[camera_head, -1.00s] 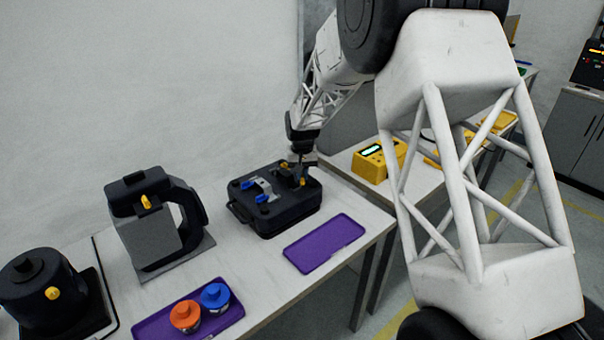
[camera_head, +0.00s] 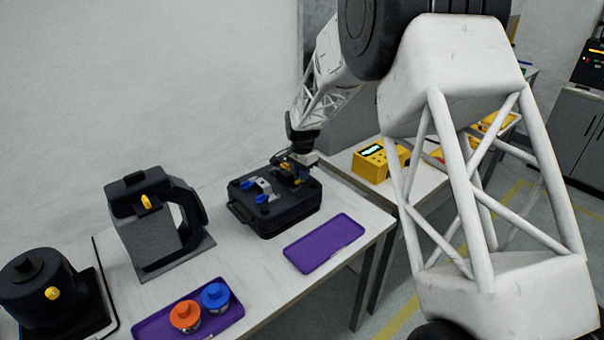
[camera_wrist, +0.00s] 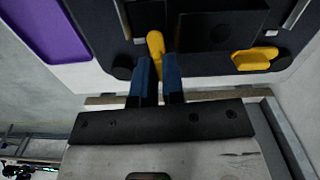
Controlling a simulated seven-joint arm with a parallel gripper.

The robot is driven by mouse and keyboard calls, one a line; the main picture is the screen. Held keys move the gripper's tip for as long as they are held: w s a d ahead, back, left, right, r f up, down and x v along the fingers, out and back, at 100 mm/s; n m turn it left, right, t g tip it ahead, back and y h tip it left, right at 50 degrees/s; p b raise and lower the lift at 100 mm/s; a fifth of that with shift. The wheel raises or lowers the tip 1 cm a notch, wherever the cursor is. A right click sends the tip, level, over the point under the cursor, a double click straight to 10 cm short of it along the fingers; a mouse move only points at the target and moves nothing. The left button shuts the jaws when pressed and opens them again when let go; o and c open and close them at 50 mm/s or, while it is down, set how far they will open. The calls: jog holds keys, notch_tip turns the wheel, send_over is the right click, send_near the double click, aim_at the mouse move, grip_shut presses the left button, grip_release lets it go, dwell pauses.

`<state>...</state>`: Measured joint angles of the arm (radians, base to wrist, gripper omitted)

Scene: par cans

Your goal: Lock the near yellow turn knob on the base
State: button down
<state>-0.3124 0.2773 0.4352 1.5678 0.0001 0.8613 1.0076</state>
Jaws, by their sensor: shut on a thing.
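The base (camera_head: 275,222) is a black box on the white table in the head view, with blue knobs on its left part. My gripper (camera_head: 299,182) is down at its right part. In the wrist view, my gripper's two blue fingers (camera_wrist: 158,65) are shut on the near yellow turn knob (camera_wrist: 155,42), whose rounded end shows between and beyond the fingertips. The rest of this knob is hidden by the fingers. The other yellow knob (camera_wrist: 256,58) lies to the right, turned sideways and apart from my gripper. The fingers hide most of the yellow knobs in the head view.
An empty purple tray (camera_head: 324,243) lies in front of the base. Another purple tray (camera_head: 152,328) holds an orange can (camera_head: 185,317) and a blue can (camera_head: 215,297). A black clamp-like stand (camera_head: 190,215) is to the left. A yellow device (camera_head: 372,162) sits behind right.

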jog(key=shift+m, duration=0.5)
jog(key=c, duration=1.5)
grip_release()
jog(key=shift+r, duration=0.1)
jog(key=shift+r, duration=3.8)
